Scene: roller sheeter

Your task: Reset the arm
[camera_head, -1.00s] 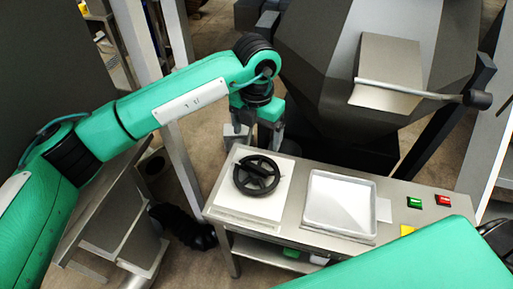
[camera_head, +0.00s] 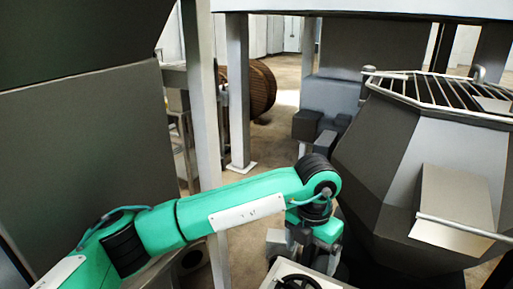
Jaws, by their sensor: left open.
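My left arm comes in from the left, green with black joints, and reaches across the lower middle. My left gripper (camera_head: 290,243) hangs at its end, pointing down, just behind the white top of the work table. Its jaws are open, and I see nothing held between them. A black handwheel (camera_head: 299,283) shows in part at the bottom edge, just below the gripper. My right gripper is not in view.
A large dark grey faceted machine (camera_head: 390,150) with a metal grille on top (camera_head: 440,92) stands right of the gripper. Light metal posts (camera_head: 237,90) rise left of centre. A brown wooden reel (camera_head: 250,88) stands behind. A dark panel (camera_head: 80,140) fills the left.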

